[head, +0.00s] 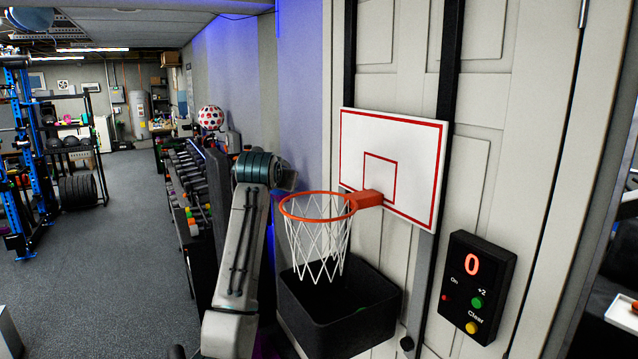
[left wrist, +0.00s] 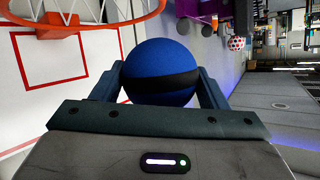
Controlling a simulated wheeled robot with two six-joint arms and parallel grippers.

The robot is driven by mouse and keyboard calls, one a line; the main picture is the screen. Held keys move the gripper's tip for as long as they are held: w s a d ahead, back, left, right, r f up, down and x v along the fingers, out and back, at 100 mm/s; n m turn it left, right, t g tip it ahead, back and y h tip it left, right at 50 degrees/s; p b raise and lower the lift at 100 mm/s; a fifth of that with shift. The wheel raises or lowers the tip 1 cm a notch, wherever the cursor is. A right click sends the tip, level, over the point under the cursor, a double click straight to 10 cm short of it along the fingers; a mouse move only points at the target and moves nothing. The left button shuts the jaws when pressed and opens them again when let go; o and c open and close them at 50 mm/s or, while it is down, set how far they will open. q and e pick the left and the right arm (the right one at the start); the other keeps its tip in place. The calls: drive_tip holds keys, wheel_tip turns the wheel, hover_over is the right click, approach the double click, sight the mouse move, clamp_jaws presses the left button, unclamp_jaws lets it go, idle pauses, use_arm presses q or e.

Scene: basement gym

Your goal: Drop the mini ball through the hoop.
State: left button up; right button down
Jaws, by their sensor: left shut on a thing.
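A blue mini ball with a black band (left wrist: 160,58) sits between the fingers of my left gripper (left wrist: 161,82), which is shut on it. In the head view my left arm rises left of the hoop; the gripper and ball cannot be made out there. The orange hoop (head: 318,220) has a white net (head: 317,252) and is fixed to a white backboard with red lines (head: 415,165). In the left wrist view the rim (left wrist: 124,26) is at the upper left, apart from the ball in the picture. My right gripper is not in view.
A black open bin (head: 350,335) is below the net. A black score box (head: 477,287) right of the backboard shows 0. A dumbbell rack (head: 190,195) stands behind my left arm, with a red-and-white ball (head: 210,117) beyond. Grey floor (head: 110,260) is clear at left.

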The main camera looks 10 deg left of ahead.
use_arm(q)
drive_tip(key=w+d, duration=0.2)
drive_tip(key=shift+d+f, duration=0.35)
drive_tip(key=w+d+f, duration=0.1)
drive_tip(key=w+d, duration=0.3)
drive_tip(key=d, duration=0.2)
drive_tip(key=shift+w+d+f, duration=0.2)
drive_tip(key=shift+w+f, duration=0.05)
drive_tip(key=shift+w, duration=0.05)
idle(0.3)
drive_tip(key=shift+w, duration=0.15)
drive_tip(key=shift+w+a+f, duration=0.1)
drive_tip(key=shift+w+f, duration=0.2)
drive_tip(key=shift+w, duration=0.35)
drive_tip(key=o, duration=1)
